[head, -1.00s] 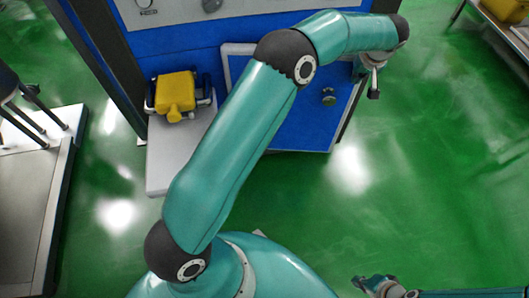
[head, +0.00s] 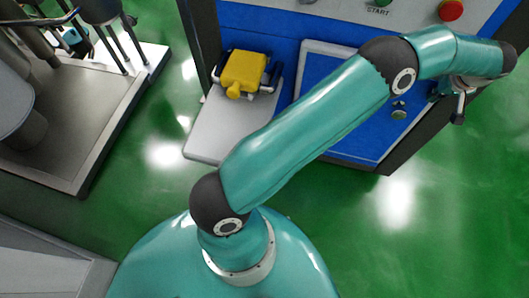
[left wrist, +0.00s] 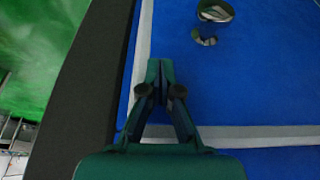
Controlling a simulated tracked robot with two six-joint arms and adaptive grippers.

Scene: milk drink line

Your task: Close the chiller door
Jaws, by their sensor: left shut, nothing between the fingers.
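The chiller door (head: 372,138) is a blue panel with a light grey border on the front of the blue machine. My left arm crosses in front of it and hides part of it. The door looks about flush with the machine front; I cannot tell whether it is fully shut. A round metal knob (head: 398,113) sits on it. My left gripper (head: 459,108) is shut and empty, to the right of the knob, by the machine's dark right edge. In the left wrist view the shut fingers (left wrist: 160,65) overlap the door's grey border (left wrist: 140,60); contact is unclear. My right gripper is out of view.
A yellow container (head: 243,73) sits in a holder above a light grey shelf (head: 215,138), left of the door. A steel-topped table (head: 85,140) stands at the left. A red button (head: 451,10) is on the panel above. Green floor is clear at lower right.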

